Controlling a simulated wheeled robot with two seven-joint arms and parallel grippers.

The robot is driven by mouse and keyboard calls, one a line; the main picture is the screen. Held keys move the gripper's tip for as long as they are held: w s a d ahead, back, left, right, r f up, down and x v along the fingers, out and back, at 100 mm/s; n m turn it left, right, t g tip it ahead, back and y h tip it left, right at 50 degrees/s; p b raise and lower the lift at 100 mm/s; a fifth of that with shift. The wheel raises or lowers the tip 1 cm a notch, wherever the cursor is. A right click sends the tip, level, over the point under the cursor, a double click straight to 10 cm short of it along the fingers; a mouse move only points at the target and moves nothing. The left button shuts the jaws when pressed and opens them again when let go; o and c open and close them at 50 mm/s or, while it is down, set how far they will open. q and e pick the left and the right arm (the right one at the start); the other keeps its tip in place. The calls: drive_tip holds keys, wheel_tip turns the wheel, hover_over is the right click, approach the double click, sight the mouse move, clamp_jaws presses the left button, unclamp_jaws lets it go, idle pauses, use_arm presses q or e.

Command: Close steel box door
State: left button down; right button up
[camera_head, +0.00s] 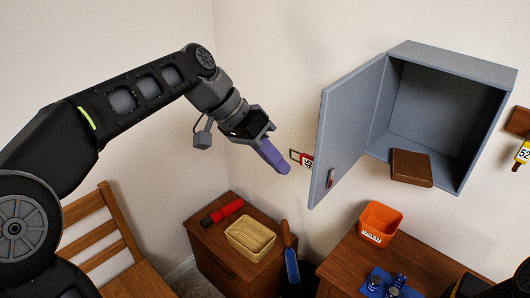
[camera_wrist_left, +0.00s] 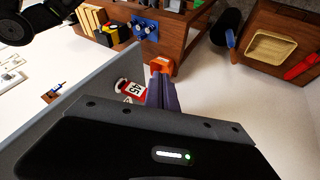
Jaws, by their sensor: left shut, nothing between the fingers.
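The grey steel box (camera_head: 460,62) hangs on the wall at the upper right in the head view. Its door (camera_head: 347,125) stands wide open to the left, with a small red handle (camera_head: 331,178) near its free edge. A brown block-like object (camera_head: 411,167) sits at the box's lower opening. My left gripper (camera_head: 284,168) is shut and empty, with purple fingers, left of the door and apart from it in the head view. In the left wrist view the shut fingers (camera_wrist_left: 161,90) point past the grey door panel (camera_wrist_left: 85,95). My right gripper is not clearly seen.
A red-and-white numbered tag (camera_head: 302,160) hangs on the wall behind the door edge. Below are an orange bin (camera_head: 379,224) on a wooden table, a small cabinet with a woven basket (camera_head: 250,239) and red flashlight (camera_head: 222,212), and a wooden chair (camera_head: 105,225) at left.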

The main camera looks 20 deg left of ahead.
use_arm(q)
drive_tip(key=d+f+p, duration=0.1)
drive_tip(key=d+f, duration=0.1)
drive_tip(key=d, duration=0.3)
drive_tip(key=shift+s+d+f+p, duration=0.3)
drive_tip(key=shift+d+f, duration=0.1)
use_arm(e)
drive_tip(key=shift+s+r, duration=0.1)
drive_tip(key=shift+r, duration=0.75)
use_arm(q)
drive_tip(key=shift+s+d, duration=0.1)
